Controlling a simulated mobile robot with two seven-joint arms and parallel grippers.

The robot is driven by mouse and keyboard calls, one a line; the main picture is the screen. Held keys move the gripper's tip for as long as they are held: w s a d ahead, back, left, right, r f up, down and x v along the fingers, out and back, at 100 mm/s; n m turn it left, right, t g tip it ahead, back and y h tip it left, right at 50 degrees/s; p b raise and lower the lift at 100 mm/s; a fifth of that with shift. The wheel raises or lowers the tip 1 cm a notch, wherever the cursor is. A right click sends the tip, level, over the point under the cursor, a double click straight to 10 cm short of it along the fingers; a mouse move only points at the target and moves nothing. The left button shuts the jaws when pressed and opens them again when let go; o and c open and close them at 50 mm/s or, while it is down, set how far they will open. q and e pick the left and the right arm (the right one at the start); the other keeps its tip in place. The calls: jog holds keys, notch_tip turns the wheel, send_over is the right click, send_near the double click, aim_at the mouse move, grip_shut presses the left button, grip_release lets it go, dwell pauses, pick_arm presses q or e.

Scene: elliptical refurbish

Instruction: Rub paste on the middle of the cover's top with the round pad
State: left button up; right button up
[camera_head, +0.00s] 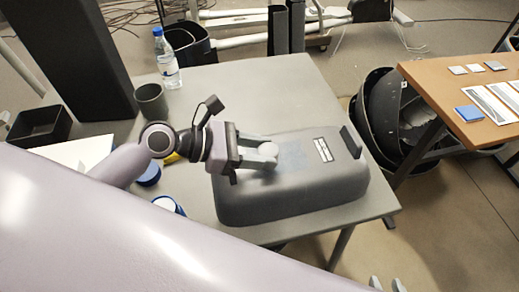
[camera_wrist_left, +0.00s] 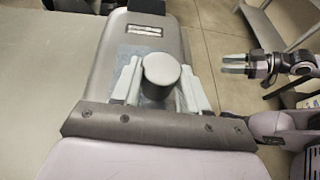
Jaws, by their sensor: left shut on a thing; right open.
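The grey cover (camera_head: 330,185) lies on the table, with a white label and a raised dark block at its right end. A bluish paste patch (camera_head: 293,155) shows on the middle of its top. My left gripper (camera_head: 262,158) is shut on the grey round pad (camera_head: 268,149), at the left edge of the patch. The pad also shows between the fingers in the left wrist view (camera_wrist_left: 161,68). I cannot tell whether the pad touches the cover. My right gripper (camera_wrist_left: 236,64) is open and empty, off to the right, apart from the cover.
The grey table (camera_head: 215,88) carries a water bottle (camera_head: 166,58), a dark cup (camera_head: 151,101), a black tray (camera_head: 40,127) and blue-topped containers (camera_head: 168,204) left of the cover. A wooden table (camera_head: 430,88) with cards and a blue block stands at right. The tabletop behind the cover is clear.

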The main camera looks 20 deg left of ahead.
pick_arm(q)
jog(key=shift+f, duration=0.9)
jog(key=shift+s+a+r+p, duration=0.1)
jog(key=shift+s+a+p, duration=0.2)
jog(key=shift+s+a, duration=0.45)
jog(key=shift+s+a+r+p, duration=0.1)
jog(key=shift+s+a+p, duration=0.25)
jog(key=shift+a, duration=0.55)
jog(key=shift+p, duration=0.4)
jog(key=shift+w+d+p, duration=0.4)
jog(key=shift+d+p, duration=0.25)
jog(key=shift+p, duration=0.05)
jog(key=shift+w+d+f+p, duration=0.1)
jog(key=shift+w+d+p, duration=0.5)
jog(key=shift+d, duration=0.25)
jog(key=shift+w+d+f, duration=0.1)
jog(key=shift+d+f, duration=0.05)
